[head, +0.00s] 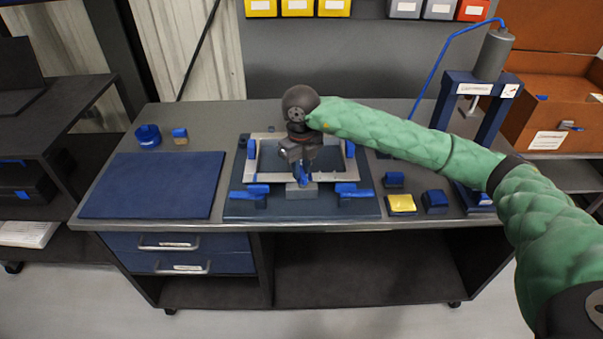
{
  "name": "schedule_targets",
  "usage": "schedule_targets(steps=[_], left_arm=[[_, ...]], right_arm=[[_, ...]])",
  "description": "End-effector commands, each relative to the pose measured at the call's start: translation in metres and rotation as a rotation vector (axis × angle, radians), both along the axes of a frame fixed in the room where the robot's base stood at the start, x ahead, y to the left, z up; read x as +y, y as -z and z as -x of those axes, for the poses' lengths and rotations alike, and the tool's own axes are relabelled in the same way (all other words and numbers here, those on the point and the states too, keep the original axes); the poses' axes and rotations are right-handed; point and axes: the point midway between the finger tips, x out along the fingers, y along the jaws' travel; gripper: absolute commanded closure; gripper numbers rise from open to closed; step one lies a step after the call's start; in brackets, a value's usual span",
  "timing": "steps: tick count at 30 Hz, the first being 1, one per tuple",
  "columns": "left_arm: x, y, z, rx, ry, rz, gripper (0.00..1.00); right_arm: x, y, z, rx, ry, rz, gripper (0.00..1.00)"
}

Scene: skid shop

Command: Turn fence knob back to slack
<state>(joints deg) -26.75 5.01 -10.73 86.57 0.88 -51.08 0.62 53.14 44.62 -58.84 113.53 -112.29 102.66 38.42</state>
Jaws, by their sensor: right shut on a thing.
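My right arm in its green sleeve reaches in from the right. My right gripper (301,176) points down over the front middle of a fixture on the workbench. It is shut on a small blue part, which I take to be the fence knob (304,180), just above a grey block (301,191) at the fixture's front edge. The gripper hides most of the knob, so its turn cannot be read. The fixture has a light rectangular frame (262,138) on a dark blue base plate (364,207). My left gripper is not in view.
Blue clamps (256,195) (353,192) stand at the fixture's front corners. A blue mat (152,186) lies clear at left. A yellow-topped block (401,204) and blue blocks (435,201) sit at right, near a blue press (478,88). Bins (297,6) hang at the back.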

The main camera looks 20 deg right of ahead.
Motion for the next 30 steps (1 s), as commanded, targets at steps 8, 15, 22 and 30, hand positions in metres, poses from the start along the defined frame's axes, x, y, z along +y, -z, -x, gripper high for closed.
schedule_targets(steps=[8, 15, 22, 30], left_arm=[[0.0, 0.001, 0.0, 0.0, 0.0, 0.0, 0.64], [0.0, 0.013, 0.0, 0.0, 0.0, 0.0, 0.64], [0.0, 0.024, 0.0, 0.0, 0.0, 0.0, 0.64], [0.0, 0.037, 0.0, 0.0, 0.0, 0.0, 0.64]], right_arm=[[-0.001, 0.0, -0.001, -0.002, -0.001, 0.002, 0.94], [-0.001, 0.002, -0.001, -0.003, -0.08, 0.003, 0.93], [0.0, 0.002, -0.001, -0.003, -0.173, 0.002, 0.92], [0.001, 0.002, -0.001, -0.003, -0.28, 0.002, 0.9]])
